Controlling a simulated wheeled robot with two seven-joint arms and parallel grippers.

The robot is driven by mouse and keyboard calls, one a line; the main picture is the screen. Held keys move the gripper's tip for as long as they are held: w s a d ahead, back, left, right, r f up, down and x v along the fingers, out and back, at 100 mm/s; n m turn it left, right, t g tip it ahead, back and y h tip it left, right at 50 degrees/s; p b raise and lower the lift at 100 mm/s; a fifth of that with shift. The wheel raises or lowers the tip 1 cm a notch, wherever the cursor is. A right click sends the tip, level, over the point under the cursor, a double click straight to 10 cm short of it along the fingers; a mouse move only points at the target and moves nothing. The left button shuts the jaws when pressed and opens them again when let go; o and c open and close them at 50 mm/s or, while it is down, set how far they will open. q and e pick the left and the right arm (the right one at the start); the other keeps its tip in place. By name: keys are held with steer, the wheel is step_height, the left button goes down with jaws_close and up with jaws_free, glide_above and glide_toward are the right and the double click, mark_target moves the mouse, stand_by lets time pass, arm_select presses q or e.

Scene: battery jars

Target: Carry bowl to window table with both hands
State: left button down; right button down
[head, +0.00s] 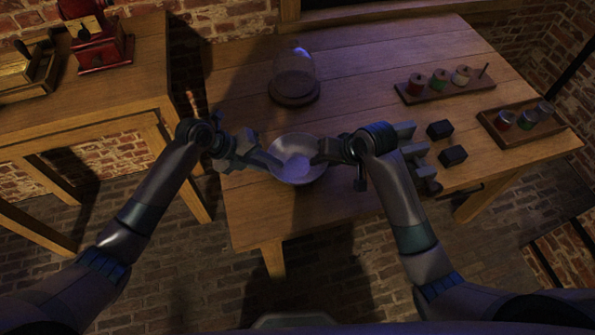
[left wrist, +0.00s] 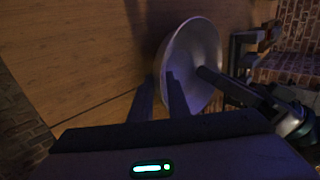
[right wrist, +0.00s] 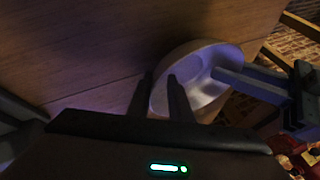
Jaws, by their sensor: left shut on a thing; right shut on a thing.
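A pale metal bowl (head: 299,172) is between my two grippers at the front left part of the wooden table (head: 350,80). My left gripper (head: 278,163) is shut on the bowl's left rim. My right gripper (head: 322,158) is shut on its right rim. The bowl also shows in the left wrist view (left wrist: 203,50) and in the right wrist view (right wrist: 205,65), with one finger inside the rim and one outside. The bowl looks upright and empty. I cannot tell whether its base touches the tabletop.
A glass dome (head: 294,72) on a round base stands behind the bowl. Racks of coloured jars (head: 440,80) (head: 527,120) and two dark blocks (head: 452,156) are to the right. Another table (head: 90,95) at left holds a red grinder (head: 98,40), with a gap between tables.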

arm_select(q)
steer(key=shift+w+f+b, duration=0.1)
steer(key=shift+f+b, duration=0.3)
arm_select(e)
steer(key=shift+f, duration=0.6)
arm_select(q)
steer(key=c, duration=1.7)
jaws_free()
steer(key=shift+r, duration=0.1)
steer(key=shift+c, duration=0.2)
arm_select(e)
steer(key=c, duration=1.7)
jaws_free()
steer(key=shift+r, duration=0.1)
arm_select(q)
steer(key=shift+o, duration=0.3)
arm_select(e)
steer(key=shift+o, duration=0.4)
arm_select(q)
steer(key=shift+a, duration=0.1)
arm_select(e)
steer(key=shift+r, duration=0.1)
arm_select(q)
steer(key=v, duration=0.8)
arm_select(e)
steer(key=v, duration=1.2)
